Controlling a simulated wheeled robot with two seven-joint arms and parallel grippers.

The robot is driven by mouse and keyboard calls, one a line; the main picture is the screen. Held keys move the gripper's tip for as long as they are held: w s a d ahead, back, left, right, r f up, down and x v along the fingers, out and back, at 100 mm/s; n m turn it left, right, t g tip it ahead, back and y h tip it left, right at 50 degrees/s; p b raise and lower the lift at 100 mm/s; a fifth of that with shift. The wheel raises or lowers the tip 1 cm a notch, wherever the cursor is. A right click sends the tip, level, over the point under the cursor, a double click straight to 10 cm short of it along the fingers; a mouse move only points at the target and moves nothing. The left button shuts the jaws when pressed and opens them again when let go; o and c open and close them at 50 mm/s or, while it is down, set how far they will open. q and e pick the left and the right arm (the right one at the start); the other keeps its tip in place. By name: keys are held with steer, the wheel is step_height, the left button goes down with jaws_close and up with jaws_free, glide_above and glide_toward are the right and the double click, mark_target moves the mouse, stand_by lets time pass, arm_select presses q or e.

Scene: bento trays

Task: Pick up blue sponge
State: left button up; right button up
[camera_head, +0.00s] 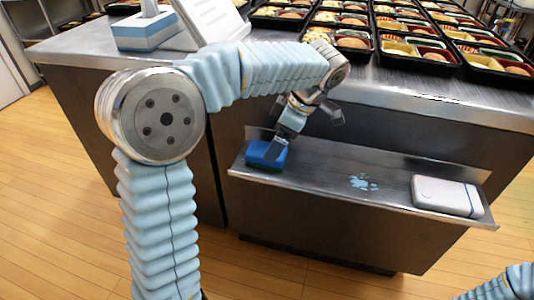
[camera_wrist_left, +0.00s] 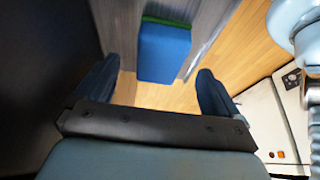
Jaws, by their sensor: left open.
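The blue sponge (camera_head: 266,154) lies near the left end of the low steel shelf. It also shows in the left wrist view (camera_wrist_left: 164,52), with a green strip along its top edge. My left gripper (camera_head: 276,149) is above the sponge and overlaps part of it in the head view. In the left wrist view its two dark fingers (camera_wrist_left: 158,75) stand wide apart and empty. The sponge shows between and beyond them, with a gap to each side. Contact cannot be told. My right gripper is not in view; only part of that arm shows at the lower right.
The steel shelf (camera_head: 315,178) also carries a white case (camera_head: 447,195) at its right end and a pale blue mark (camera_head: 362,183). Behind and above stands the counter (camera_head: 405,90) with several filled bento trays (camera_head: 400,57).

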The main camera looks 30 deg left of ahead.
mark_target(260, 148)
arm_select(q)
steer(key=a, duration=0.2)
steer(key=shift+s+a+f, duration=0.1)
steer(key=shift+s+a, duration=0.2)
steer(key=x, duration=0.4)
steer(key=shift+s+a+f, duration=0.1)
steer(key=shift+a+f, duration=0.1)
steer(key=shift+f, duration=0.15)
steer(key=c, duration=1)
steer(key=shift+r, duration=0.45)
step_height(260, 148, up, 3)
steer(key=shift+f, duration=0.25)
steer(key=d+r, duration=0.2)
steer(key=r, duration=0.1)
steer(key=d+r, duration=0.2)
steer(key=d, duration=0.1)
steer(key=shift+s+r, duration=0.25)
steer(key=shift+r, duration=0.1)
steer(key=d+r, duration=0.1)
steer(key=d, duration=0.2)
steer(key=d+r, duration=0.1)
steer(key=d, duration=0.2)
steer(key=s+d+r, duration=0.1)
steer(key=d+r, duration=0.1)
steer(key=d, duration=0.1)
steer(key=shift+s, duration=0.15)
